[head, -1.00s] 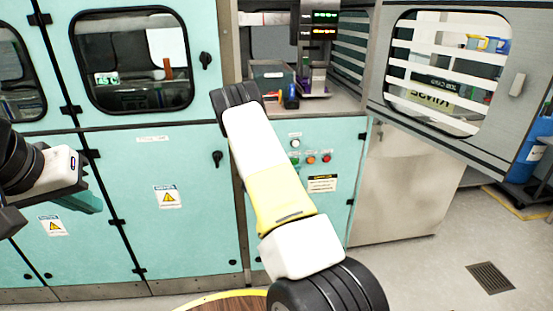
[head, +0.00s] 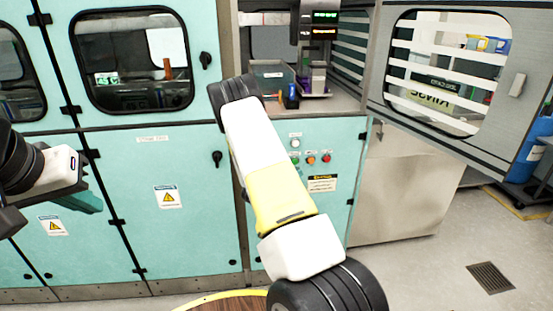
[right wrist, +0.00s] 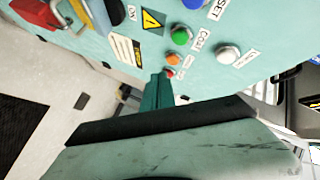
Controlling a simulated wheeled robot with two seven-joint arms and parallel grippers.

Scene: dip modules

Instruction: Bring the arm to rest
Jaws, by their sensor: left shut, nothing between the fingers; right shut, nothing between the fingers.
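My right arm (head: 270,170) reaches from the bottom of the head view up toward the open bay in the teal cabinet. Its gripper is hidden behind the arm there. In the right wrist view, my right gripper (right wrist: 158,92) shows its teal fingers shut, with nothing held. The fingers point toward the button panel, and I cannot tell how far off it is. My left gripper (head: 85,199) is at the left edge of the head view, shut and empty, in front of the cabinet doors.
Buttons (head: 310,159) sit on the panel below the open bay. A grey bin (head: 272,76) and a device with lit displays (head: 318,45) stand in the bay. An opened door with a slatted window (head: 440,75) is at right. A round wooden top (head: 230,304) lies below.

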